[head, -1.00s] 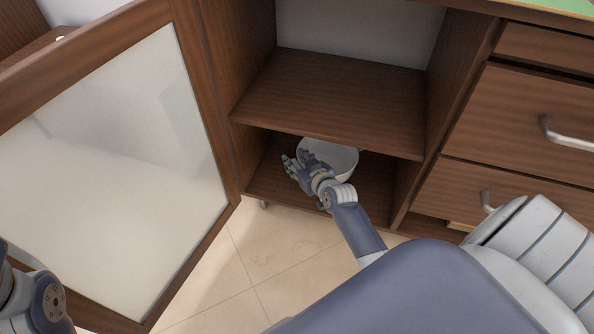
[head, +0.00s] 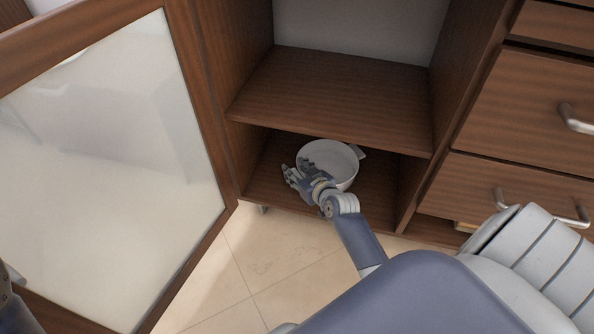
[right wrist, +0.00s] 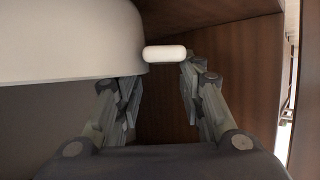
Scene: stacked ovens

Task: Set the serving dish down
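The serving dish (head: 338,160) is a white, round bowl with a small handle at its right rim. It sits inside the lower compartment of the open cabinet, on the bottom board as far as I can tell. My right gripper (head: 294,173) is at the front left of the dish, overlapping it in the head view. In the right wrist view, the gripper's fingers (right wrist: 160,95) are spread apart with nothing between them. The dish's white side (right wrist: 70,40) fills the upper left there, and a white handle (right wrist: 165,54) shows just beyond the fingertips. My left gripper is out of view.
The middle shelf (head: 330,95) above the dish is empty. A glass-panelled cabinet door (head: 110,170) stands open on the left. Drawers with metal handles (head: 575,118) are on the right. Clear tiled floor (head: 270,255) lies in front.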

